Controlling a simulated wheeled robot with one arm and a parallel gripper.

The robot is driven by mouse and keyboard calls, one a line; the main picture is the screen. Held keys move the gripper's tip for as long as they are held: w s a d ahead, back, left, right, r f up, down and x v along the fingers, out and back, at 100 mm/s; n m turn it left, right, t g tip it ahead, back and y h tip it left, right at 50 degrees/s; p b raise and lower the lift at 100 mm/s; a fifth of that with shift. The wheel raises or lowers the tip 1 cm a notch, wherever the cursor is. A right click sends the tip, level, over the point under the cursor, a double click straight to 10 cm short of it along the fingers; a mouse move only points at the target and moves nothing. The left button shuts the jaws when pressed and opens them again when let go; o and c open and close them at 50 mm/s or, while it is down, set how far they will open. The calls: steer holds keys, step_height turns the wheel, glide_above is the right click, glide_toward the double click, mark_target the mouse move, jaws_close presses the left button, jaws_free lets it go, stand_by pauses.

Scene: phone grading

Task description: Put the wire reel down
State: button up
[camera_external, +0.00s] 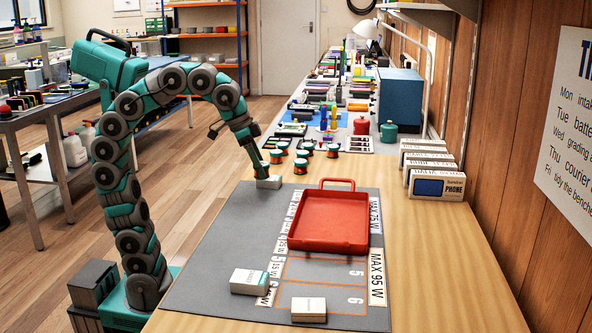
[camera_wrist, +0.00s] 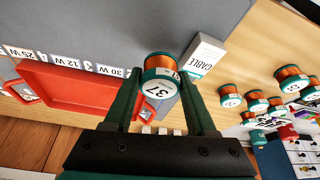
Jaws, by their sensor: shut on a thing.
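In the external view my gripper (camera_external: 264,172) is low over the far left part of the grey mat (camera_external: 225,240), beside a white box. The held reel is hard to make out there. Whether the reel touches the mat is unclear.
A white cable box (camera_wrist: 204,56) stands close to the reel. Several other reels (camera_external: 301,165) stand behind the mat. A red tray (camera_external: 325,245) lies on the mat's right half. Two white boxes (camera_external: 309,309) lie at the front. Phone boxes (camera_external: 436,186) stand right. The mat's left middle is clear.

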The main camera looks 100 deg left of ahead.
steer(key=w+d+m, duration=0.1)
steer(key=w+d, duration=0.1)
steer(key=d, duration=0.2)
steer(key=w+d+m+h, duration=0.1)
steer(key=w+d+m, duration=0.1)
steer(key=d, duration=0.3)
steer(key=w+d+m, duration=0.1)
steer(key=w+d, duration=0.2)
steer(key=d, duration=0.2)
steer(key=shift+w+f+h+p, duration=0.1)
steer(key=shift+w+h+p, duration=0.2)
steer(key=shift+w+p, duration=0.1)
steer(key=shift+w+d, duration=0.15)
steer(key=shift+w, duration=0.1)
steer(key=p, duration=0.2)
glide_above(348, 230)
steer(key=s, duration=0.2)
steer(key=shift+w+f, duration=0.2)
steer(key=shift+f, duration=0.5)
steer(key=shift+w+f, duration=0.15)
steer(key=shift+f, duration=1.7)
steer(key=shift+f, duration=0.1)
steer(key=o, duration=1.4)
steer(key=shift+c, duration=0.2)
